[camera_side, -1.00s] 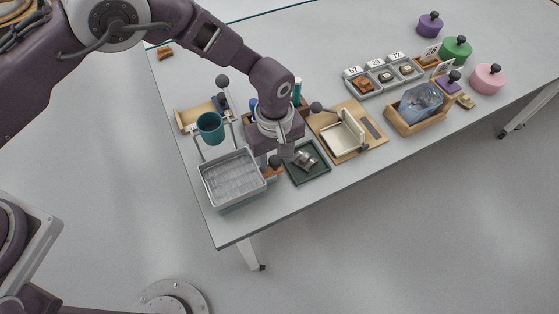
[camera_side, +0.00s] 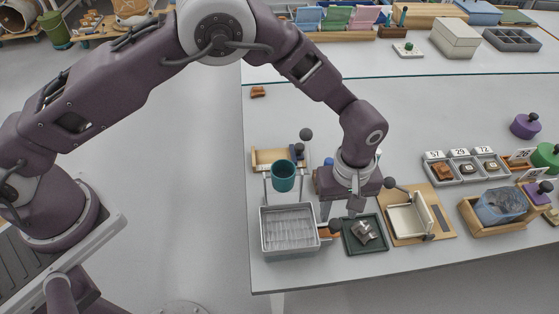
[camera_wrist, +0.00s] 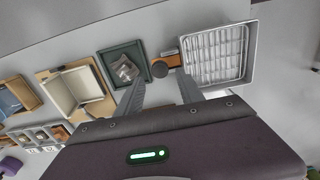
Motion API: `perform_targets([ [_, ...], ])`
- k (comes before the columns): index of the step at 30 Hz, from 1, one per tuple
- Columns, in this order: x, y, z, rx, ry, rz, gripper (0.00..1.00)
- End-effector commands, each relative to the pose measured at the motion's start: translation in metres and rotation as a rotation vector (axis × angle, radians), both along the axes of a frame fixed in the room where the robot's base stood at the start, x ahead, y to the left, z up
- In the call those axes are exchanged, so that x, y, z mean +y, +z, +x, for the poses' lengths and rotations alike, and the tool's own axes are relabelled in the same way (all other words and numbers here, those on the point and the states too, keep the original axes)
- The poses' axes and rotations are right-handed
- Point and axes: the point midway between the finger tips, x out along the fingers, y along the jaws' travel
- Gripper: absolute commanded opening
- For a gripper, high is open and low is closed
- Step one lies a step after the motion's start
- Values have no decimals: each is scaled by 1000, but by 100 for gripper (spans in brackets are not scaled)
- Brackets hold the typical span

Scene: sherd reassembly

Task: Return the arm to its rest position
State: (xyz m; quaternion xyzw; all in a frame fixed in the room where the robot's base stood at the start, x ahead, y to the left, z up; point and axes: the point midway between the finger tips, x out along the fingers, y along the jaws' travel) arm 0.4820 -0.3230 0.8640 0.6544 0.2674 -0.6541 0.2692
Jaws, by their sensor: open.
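My gripper (camera_side: 340,212) hangs above the bench, between the grey wire-lined basin (camera_side: 289,231) and the dark green tray (camera_side: 351,246). In the wrist view its two fingers (camera_wrist: 160,80) stand apart with nothing between them. Grey pieces (camera_side: 365,231) lie in the green tray; they also show in the wrist view (camera_wrist: 124,69). My arm is bent over the bench, not folded back.
A teal cup (camera_side: 283,175) stands behind the basin. A wooden board with a cream frame (camera_side: 408,219) is right of the tray. Farther right are numbered compartments (camera_side: 464,168) and a wooden box with a bluish lump (camera_side: 501,205). The bench's back middle is clear.

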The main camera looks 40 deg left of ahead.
Motion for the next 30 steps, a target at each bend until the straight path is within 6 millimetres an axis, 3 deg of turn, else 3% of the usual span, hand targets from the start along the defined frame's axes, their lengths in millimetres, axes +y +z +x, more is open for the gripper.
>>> perform_targets([
  [2, 12, 33, 9, -22, -21, -19, 45],
  [5, 50, 111, 16, -77, -101, -55, 45],
  [7, 88, 171, 8, -126, -180, -73, 45],
  [9, 128, 221, -11, -184, -264, -76, 45],
  [13, 195, 287, -71, -295, -422, -43, 45],
  [16, 234, 309, -127, -374, -542, 17, 45],
  [18, 253, 312, -163, -414, -616, 69, 45],
  [21, 268, 305, -200, -448, -697, 138, 45],
  [24, 275, 297, -220, -462, -743, 181, 45],
  [30, 277, 294, -226, -465, -762, 195, 45],
])
